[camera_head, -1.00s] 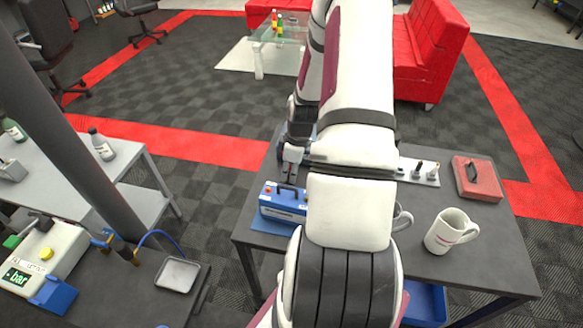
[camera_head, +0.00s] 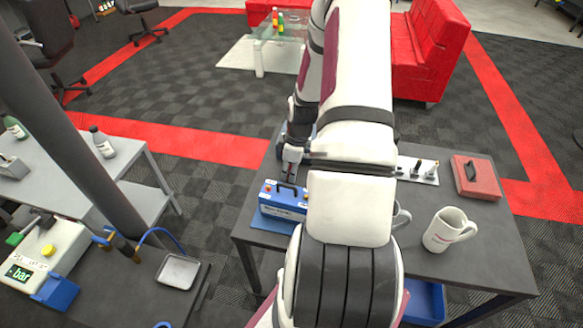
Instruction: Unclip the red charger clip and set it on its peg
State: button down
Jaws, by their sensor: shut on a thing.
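My gripper (camera_head: 291,164) is low over the back edge of the blue charger box (camera_head: 284,206), left of my forearm, pointing down. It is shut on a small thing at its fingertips. The thing is mostly hidden and seems to be the red charger clip; its jaws cannot be made out. The blue box stands on the dark table with a dark handle and small orange-red parts on top. Which peg belongs to the clip cannot be told.
A red case (camera_head: 476,178) lies at the table's right. A white mug (camera_head: 449,230) stands near the front right, and another mug (camera_head: 401,217) is partly behind my arm. A dark post (camera_head: 75,130) rises on the left. The table's right middle is fairly clear.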

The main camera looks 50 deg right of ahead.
dwell(0.3)
jog(key=c, duration=1.4)
grip_release()
jog(key=shift+r, duration=0.15)
notch_tip(320, 180, up, 12)
jog(key=s, duration=0.1)
jog(key=shift+s+d, duration=0.3)
jog(key=shift+d, duration=0.1)
jog(key=shift+f, duration=0.2)
